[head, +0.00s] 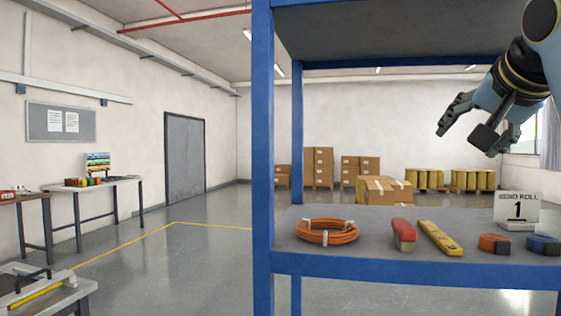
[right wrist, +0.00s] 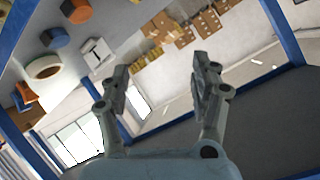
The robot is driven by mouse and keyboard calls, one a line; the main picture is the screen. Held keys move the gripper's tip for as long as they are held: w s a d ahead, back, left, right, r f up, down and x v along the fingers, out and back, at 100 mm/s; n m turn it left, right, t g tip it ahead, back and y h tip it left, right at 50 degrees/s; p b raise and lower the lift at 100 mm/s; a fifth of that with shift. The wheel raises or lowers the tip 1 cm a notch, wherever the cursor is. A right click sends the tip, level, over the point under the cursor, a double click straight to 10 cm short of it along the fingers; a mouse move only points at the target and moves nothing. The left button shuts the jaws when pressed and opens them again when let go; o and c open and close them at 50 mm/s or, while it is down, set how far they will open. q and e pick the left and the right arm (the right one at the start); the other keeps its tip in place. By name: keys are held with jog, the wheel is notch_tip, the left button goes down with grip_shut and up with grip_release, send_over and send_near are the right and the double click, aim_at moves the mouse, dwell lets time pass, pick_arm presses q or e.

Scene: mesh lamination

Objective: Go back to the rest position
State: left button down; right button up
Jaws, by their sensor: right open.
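My right gripper (head: 474,128) is at the upper right of the head view, above the right part of the shelf. It is open with nothing between its fingers. It also shows in the right wrist view (right wrist: 160,85), with its two fingers spread apart. My left gripper is not in view.
A blue-framed shelf (head: 420,274) stands close in front. On it lie an orange cable coil (head: 327,237), a red-handled tool (head: 403,232), a yellow level (head: 440,237), an orange item (head: 494,244), a blue item (head: 543,244) and a sign (head: 517,209). Open floor lies left.

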jog(key=s+a+f+n+g+y, duration=0.1)
jog(key=s+f+n+g, duration=0.15)
jog(key=s+f, duration=0.7)
jog(key=s+a+f+n+g, duration=0.1)
jog(key=s+f+n+g, duration=0.15)
jog(key=f, duration=1.45)
jog(key=s+a+f+n+g, duration=0.1)
jog(key=s+f+n+g, duration=0.15)
jog(key=s+f, duration=0.6)
jog(key=s+a+f+n+g, duration=0.1)
jog(key=s+f+n+g, duration=0.15)
jog(key=s+f, duration=0.65)
jog(key=s+d+f+b, duration=0.15)
jog(key=f+b, duration=0.25)
jog(key=f, duration=1)
jog(key=s+d+f+b, duration=0.15)
jog(key=f+b, duration=0.25)
jog(key=f, duration=1)
jog(key=s+f+b, duration=0.3)
jog(key=s+f, duration=0.7)
jog(key=f, duration=0.2)
jog(key=s+d+f+g+b, duration=0.1)
jog(key=s+f+b, duration=0.3)
jog(key=s+f, duration=0.5)
notch_tip(320, 180, down, 4)
jog(key=shift+s+f+g+y, duration=0.1)
jog(key=shift+s+g+y, duration=0.2)
jog(key=shift+s+y, duration=0.1)
